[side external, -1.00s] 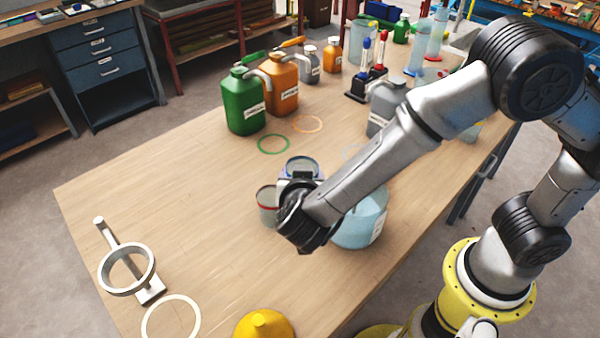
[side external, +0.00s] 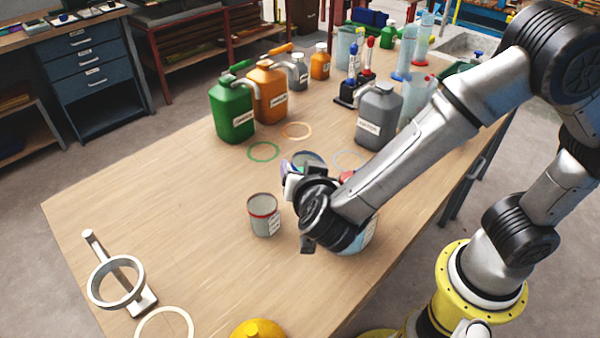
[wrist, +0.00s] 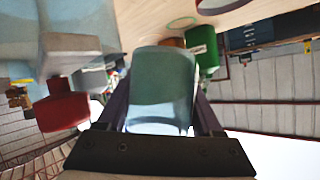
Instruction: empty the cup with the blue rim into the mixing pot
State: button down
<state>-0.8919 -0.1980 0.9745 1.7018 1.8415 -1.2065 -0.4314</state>
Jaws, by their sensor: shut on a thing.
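My gripper (side external: 300,178) is shut on the cup with the blue rim (side external: 310,158), mostly hidden behind the wrist in the side view. In the wrist view the cup (wrist: 162,85) is a grey-green, see-through body between the two fingers (wrist: 160,125). That view is rolled far over, so the cup is strongly tilted. The mixing pot (side external: 357,241) is a light blue vessel partly hidden under my arm. The cup is close to it; I cannot tell whether its mouth is over the pot's opening or whether liquid is flowing.
A red-banded cup (side external: 263,216) stands left of the pot. Green (side external: 232,110), orange (side external: 268,92) and grey (side external: 378,118) jugs stand behind. A ring holder (side external: 117,282) lies front left and a yellow object (side external: 262,331) at the front edge. The left table middle is clear.

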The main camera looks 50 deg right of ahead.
aim_at(308, 155)
jog(key=shift+s+d+r+m+t, duration=0.1)
jog(key=shift+s+r+m+t, duration=0.05)
jog(key=shift+r, duration=0.45)
jog(key=shift+s+d+r+m+t, duration=0.1)
jog(key=shift+r+m+t, duration=0.05)
jog(key=shift+r, duration=0.45)
jog(key=shift+s+d+r+m+t, duration=0.15)
jog(key=shift+r+m+t, duration=0.2)
jog(key=shift+r, duration=0.5)
jog(key=shift+f+m+t+y, duration=0.55)
jog(key=shift+m+t, duration=0.1)
jog(key=shift+m, duration=0.2)
jog(key=shift+a+m+t, duration=0.2)
jog(key=shift+m+t, duration=0.6)
jog(key=shift+m, duration=0.2)
jog(key=shift+d+r+m+t, duration=0.1)
jog(key=shift+r+m+t, duration=0.1)
jog(key=shift+m+t, duration=0.55)
jog(key=shift+d+r+m+t, duration=0.1)
jog(key=shift+r+m+t, duration=0.2)
jog(key=shift+m, duration=0.75)
jog(key=shift+s+d+r+m+t+h, duration=0.15)
jog(key=shift+s+r+m+t+h, duration=0.15)
jog(key=shift+m, duration=0.45)
jog(key=shift+s+d+r+m+t+h, duration=0.1)
jog(key=shift+r+m+t+h, duration=0.2)
jog(key=shift+m, duration=0.45)
jog(key=shift+f, duration=0.1)
